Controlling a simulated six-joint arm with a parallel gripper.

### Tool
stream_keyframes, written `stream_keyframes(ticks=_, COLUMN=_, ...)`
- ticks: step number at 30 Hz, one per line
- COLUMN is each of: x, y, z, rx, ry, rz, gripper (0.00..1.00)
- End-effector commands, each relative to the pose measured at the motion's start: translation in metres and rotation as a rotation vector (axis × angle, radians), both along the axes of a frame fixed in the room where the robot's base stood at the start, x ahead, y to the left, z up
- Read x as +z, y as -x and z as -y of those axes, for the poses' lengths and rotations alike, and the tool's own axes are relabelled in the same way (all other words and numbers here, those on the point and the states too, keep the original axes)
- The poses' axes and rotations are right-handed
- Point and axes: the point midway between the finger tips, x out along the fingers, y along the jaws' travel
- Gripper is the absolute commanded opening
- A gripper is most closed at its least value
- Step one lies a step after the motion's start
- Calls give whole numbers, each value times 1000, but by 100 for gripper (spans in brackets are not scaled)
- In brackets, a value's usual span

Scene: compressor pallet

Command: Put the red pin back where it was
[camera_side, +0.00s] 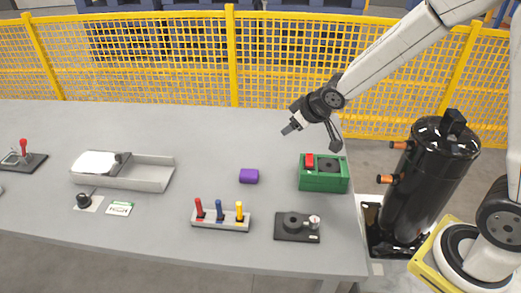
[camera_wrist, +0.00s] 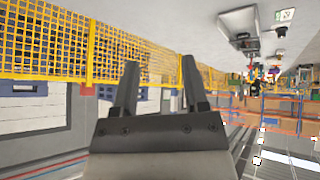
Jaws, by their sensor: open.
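The red pin (camera_side: 198,208) stands upright in the left place of a light grey rack (camera_side: 234,226). A blue pin (camera_side: 219,209) stands in the middle and a yellow pin (camera_side: 239,210) at the right. My gripper (camera_side: 313,136) is above the table's back right part, well up and to the right of the rack, near the green box. In the wrist view my gripper (camera_wrist: 160,66) shows two dark fingers apart with nothing between them. That view faces the fence and shows no pin clearly.
A green box (camera_side: 324,180) with a red block (camera_side: 309,162) stands at the right edge. A purple block (camera_side: 249,176), a dark fixture (camera_side: 297,228) and a grey tray (camera_side: 150,176) are on the table. A black compressor (camera_side: 427,185) stands right of it. The table's back middle is clear.

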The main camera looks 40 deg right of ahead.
Motion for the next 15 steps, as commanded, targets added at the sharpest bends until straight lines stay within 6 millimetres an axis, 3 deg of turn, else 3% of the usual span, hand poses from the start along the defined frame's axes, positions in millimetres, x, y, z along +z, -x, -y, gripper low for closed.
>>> stream_keyframes(ticks=3, x=-10, y=58, z=7, rx=-83, ry=-14, rz=-143, gripper=57)
stream_keyframes(ticks=9, x=-26, y=140, z=7, rx=-171, ry=-58, rz=-350, gripper=57)
stream_keyframes(ticks=15, x=-31, y=174, z=4, rx=-202, ry=-87, rz=-438, gripper=57)
